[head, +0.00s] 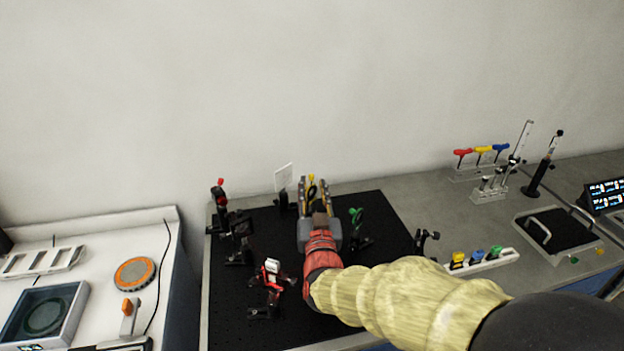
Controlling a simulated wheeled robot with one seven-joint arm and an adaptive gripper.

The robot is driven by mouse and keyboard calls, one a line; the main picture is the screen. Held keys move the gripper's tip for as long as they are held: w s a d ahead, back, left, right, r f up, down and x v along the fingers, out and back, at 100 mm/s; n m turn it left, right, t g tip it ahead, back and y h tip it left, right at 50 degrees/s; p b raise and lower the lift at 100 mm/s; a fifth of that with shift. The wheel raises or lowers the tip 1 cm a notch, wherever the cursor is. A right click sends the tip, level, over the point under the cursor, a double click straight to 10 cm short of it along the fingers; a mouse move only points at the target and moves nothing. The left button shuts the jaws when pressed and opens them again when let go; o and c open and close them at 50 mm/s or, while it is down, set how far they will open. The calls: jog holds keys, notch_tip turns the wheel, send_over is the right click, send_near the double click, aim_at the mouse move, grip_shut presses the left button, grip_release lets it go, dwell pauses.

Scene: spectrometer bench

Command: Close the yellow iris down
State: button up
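The yellow iris (311,180) stands toward the back of the black breadboard (388,231). Its small yellow top shows between my fingers, and the gripper hides most of its lower part. My gripper (314,184) reaches over the board from the front right. Its two fingers are spread, one on each side of the yellow top in this view. I cannot tell whether either finger touches it, nor the lever's exact angle.
A green iris (357,216) stands close to the right of my gripper, and a red-topped mount (220,199) at the left. A white card (284,178) stands behind. A red and black mount (272,272) is in front. Hex keys (482,150) stand at right.

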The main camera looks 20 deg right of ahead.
jog(key=v, duration=0.7)
jog(key=shift+s, duration=0.1)
jog(key=shift+c, duration=0.4)
